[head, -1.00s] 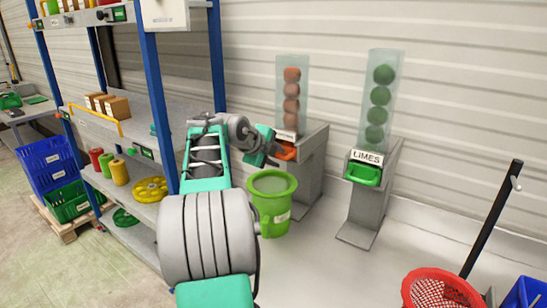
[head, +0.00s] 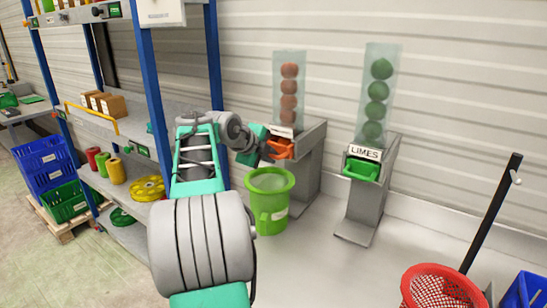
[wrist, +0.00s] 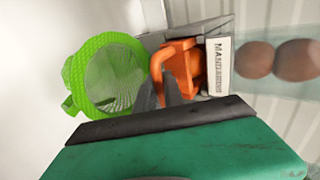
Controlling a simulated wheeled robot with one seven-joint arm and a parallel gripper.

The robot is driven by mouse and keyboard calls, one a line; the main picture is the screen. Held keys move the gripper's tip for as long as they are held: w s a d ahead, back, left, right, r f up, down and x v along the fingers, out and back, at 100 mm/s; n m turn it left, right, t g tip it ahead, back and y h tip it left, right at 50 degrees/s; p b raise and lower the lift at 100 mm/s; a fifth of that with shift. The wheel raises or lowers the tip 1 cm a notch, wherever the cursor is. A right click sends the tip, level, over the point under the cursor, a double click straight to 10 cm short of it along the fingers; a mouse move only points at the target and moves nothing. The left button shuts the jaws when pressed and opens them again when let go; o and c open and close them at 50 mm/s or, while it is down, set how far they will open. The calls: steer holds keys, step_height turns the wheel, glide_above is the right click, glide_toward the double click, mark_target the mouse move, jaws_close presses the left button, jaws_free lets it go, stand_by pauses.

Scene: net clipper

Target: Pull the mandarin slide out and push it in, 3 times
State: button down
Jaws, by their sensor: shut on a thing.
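The mandarin slide (head: 281,149) is orange and sits at the front of the grey dispenser stand, under a clear tube of mandarins (head: 289,88). It sticks out toward my arm. In the wrist view, the slide (wrist: 184,62) shows its looped handle beside the white mandarin label (wrist: 218,66). My gripper (head: 266,149) is at the handle and shut on it. In the wrist view, the dark fingers (wrist: 165,94) are at the handle's loop, and their tips are partly hidden by it.
A green bucket (head: 270,212) stands on the floor below the slide, near my arm. To the right is the limes dispenser with a green slide (head: 361,169). A blue-posted shelf (head: 155,95) is close on my arm's left. A red basket (head: 437,290) is at front right.

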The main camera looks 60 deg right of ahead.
steer(key=w+a+b, duration=0.1)
steer(key=a+b, duration=0.2)
steer(key=a, duration=0.5)
steer(key=shift+w+a+r+b, duration=0.2)
steer(key=shift+w+r+b, duration=0.1)
stand_by(0.3)
stand_by(0.5)
